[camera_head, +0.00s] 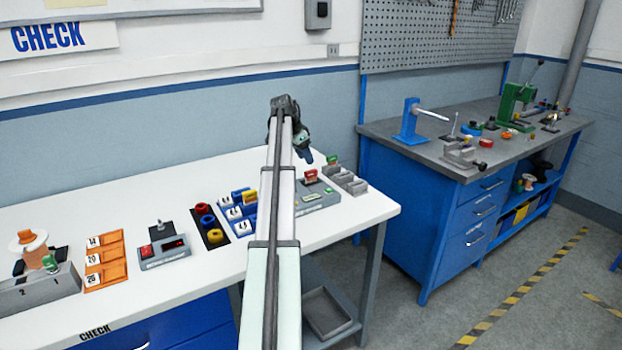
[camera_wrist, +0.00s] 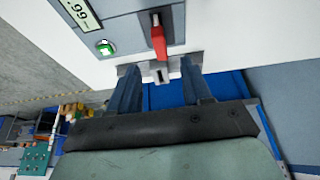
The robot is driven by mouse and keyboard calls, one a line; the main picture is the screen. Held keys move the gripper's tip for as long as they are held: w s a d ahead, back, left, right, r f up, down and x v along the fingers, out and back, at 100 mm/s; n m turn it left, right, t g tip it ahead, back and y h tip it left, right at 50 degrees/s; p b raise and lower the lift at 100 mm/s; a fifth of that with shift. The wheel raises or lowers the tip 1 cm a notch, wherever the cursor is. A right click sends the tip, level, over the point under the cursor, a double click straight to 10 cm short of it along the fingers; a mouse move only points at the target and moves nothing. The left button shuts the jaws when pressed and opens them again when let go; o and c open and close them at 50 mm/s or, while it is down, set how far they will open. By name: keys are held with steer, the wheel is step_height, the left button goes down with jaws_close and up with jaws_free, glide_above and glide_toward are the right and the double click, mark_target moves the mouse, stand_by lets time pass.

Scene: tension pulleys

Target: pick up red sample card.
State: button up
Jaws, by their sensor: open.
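A small red piece, which looks like the red sample card (camera_head: 311,175), stands on a grey instrument (camera_head: 318,200) near the right end of the white table. It also shows in the wrist view as a red upright piece (camera_wrist: 158,38) on the instrument's grey top, just beyond my fingertips. My gripper (camera_head: 307,157) is open, with its blue fingers (camera_wrist: 161,70) apart and nothing held. A small grey slotted part (camera_wrist: 159,73) shows between the fingertips. In the head view my arm hides part of the table and the instrument's left side.
Grey blocks (camera_head: 345,178) and a green-and-red piece (camera_head: 333,160) sit right of the instrument. Blue holders (camera_head: 237,210) and a tray of coloured rings (camera_head: 209,227) lie left of my arm. A blue workbench (camera_head: 440,190) stands right, across a gap.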

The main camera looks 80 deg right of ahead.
mark_target(311, 171)
steer(key=shift+x, duration=4)
steer(key=shift+w, duration=0.1)
jaws_close()
